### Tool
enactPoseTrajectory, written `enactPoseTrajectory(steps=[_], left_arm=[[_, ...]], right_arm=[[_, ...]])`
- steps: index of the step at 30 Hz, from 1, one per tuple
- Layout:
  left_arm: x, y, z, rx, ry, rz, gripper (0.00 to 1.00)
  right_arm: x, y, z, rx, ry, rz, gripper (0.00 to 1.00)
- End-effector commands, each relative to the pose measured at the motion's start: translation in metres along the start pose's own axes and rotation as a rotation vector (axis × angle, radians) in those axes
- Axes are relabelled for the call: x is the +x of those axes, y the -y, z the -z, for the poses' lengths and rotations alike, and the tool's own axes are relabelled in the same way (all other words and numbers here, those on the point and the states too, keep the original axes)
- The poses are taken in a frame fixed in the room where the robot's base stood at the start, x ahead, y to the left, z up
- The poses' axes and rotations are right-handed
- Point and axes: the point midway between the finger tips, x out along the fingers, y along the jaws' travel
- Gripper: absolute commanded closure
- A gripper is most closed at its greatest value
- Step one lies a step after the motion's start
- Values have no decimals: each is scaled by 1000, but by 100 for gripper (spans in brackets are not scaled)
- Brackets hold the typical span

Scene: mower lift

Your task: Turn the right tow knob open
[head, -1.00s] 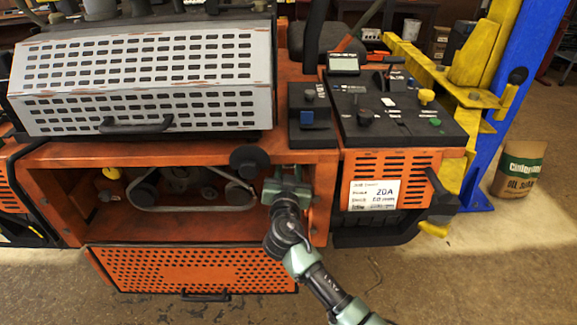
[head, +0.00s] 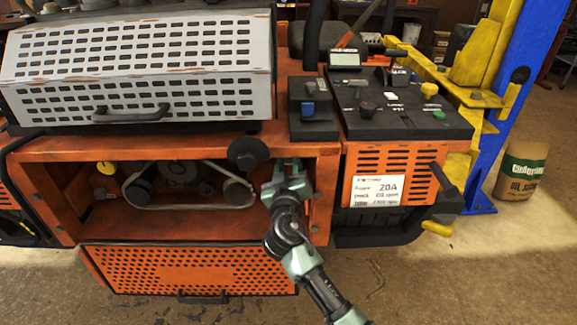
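My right gripper (head: 288,168) reaches from the lower right into the right end of the open orange bay of the mower. Its green fingers point away from me, and I cannot see clearly whether they are apart or closed on something. No right tow knob can be made out; the area just beyond the fingers is hidden by the gripper. A yellow knob (head: 105,167) shows at the left end of the same bay, far from my gripper. My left gripper is not in view.
A belt (head: 190,207) on pulleys runs inside the bay. A black round knob (head: 247,153) hangs at its upper edge, close left of my gripper. An open perforated orange panel (head: 190,270) lies below. The control console (head: 400,118) and a yellow-and-blue lift post (head: 515,90) stand right.

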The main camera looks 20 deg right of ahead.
Motion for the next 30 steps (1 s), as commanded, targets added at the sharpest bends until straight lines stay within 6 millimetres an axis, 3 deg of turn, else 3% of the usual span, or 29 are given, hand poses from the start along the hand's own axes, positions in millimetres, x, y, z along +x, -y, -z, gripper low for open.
enactPoseTrajectory(steps=[18,30], left_arm=[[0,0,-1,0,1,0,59],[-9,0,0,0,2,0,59]], right_arm=[[0,0,0,-584,-46,6,100],[0,0,-1,-871,-67,11,100]])
